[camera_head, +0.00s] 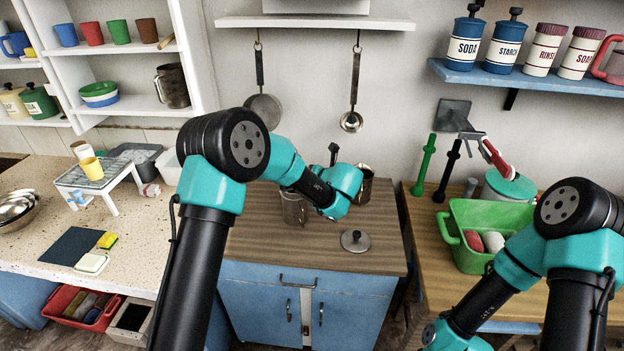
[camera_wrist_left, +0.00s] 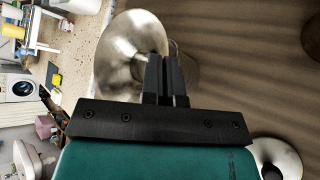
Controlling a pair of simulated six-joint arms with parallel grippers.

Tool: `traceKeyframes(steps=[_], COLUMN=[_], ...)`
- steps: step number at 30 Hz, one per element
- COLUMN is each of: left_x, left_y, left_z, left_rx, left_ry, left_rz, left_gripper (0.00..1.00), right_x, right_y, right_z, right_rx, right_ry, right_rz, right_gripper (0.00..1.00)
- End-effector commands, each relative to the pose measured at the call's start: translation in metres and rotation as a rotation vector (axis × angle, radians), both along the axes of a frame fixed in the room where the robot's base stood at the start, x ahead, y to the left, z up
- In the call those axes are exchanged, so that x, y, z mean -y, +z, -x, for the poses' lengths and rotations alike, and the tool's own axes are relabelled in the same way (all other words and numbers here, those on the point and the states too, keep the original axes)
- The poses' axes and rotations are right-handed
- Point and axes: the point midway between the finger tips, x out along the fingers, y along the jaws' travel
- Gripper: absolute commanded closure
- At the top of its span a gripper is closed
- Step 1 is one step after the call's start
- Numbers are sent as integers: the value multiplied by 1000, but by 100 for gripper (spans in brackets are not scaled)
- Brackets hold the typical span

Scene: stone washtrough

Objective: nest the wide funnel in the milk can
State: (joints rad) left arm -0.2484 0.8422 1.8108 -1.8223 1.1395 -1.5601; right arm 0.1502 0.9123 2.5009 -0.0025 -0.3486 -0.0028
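The wide funnel (camera_wrist_left: 126,45) shows in the left wrist view as a wide shiny metal cone. My left gripper (camera_wrist_left: 167,62) has its two fingers close together at the funnel's right edge and appears shut on its rim. A metal can (camera_head: 293,208), seemingly the milk can, stands on the wooden cabinet top, partly behind my left arm. The funnel appears to be over or in it; which one I cannot tell. In the head view, my arm hides the left fingertips and funnel. My right gripper is outside the head view.
A round knobbed lid (camera_head: 355,241) lies in front on the cabinet top (camera_head: 262,246). A darker metal vessel (camera_head: 365,186) stands behind my left wrist. A green tub (camera_head: 462,252) stands on the right counter. A ladle (camera_head: 352,120) hangs on the wall. The cabinet's front is clear.

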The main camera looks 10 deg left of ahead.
Motion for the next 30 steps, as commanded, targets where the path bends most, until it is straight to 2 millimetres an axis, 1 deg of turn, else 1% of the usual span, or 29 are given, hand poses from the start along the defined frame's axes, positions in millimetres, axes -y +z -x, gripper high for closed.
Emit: traceKeyframes(steps=[8,18,23,30], left_x=[0,0,0,0], left_y=[0,0,0,0], left_z=[0,0,0,0], left_rx=[0,0,0,0], left_ry=[0,0,0,0], left_rz=[0,0,0,0], left_gripper=[100,69,68,45], right_x=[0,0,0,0], right_y=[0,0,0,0], right_z=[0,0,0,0], right_rx=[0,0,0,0], right_ry=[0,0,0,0], right_rz=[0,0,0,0], right_gripper=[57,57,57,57])
